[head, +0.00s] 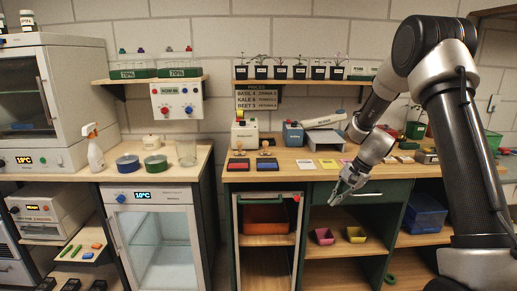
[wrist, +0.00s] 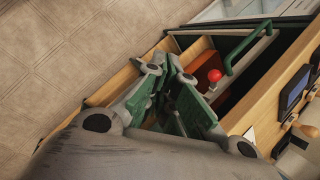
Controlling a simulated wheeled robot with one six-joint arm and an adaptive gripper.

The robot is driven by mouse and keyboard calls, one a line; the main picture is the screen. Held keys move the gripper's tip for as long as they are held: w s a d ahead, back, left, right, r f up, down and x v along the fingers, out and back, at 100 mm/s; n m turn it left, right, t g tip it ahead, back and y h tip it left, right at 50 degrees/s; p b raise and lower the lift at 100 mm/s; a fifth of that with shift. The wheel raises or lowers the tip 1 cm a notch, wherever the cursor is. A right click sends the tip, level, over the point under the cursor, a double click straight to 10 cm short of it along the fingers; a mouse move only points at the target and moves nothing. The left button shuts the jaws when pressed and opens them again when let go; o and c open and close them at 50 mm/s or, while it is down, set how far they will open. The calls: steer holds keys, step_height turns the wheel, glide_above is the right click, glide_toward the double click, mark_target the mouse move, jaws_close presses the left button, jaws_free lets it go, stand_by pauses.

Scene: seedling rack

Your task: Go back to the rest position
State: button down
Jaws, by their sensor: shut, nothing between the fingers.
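No held object shows in either view.
A pink pot (head: 322,236) and a yellow pot (head: 355,235) stand on the shelf below my gripper. An orange bin (head: 265,217) is in the left bay. A blue crate (head: 424,214) sits at right. Potted seedlings (head: 300,72) line the wall shelf. Floor in front is clear.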

steer(key=s+d+r+n+t+h, duration=0.1)
steer(key=s+d+r+n, duration=0.1)
steer(key=s+r, duration=0.5)
steer(key=s+d+r+n+t+h, duration=0.1)
steer(key=s+r+n, duration=0.3)
steer(key=s, duration=1.2)
steer(key=s+d+r+n+t+h, duration=0.1)
steer(key=s+d+r+n+h, duration=0.2)
steer(key=s+r, duration=0.9)
steer(key=shift+d+n, duration=0.5)
steer(key=shift+d, duration=0.05)
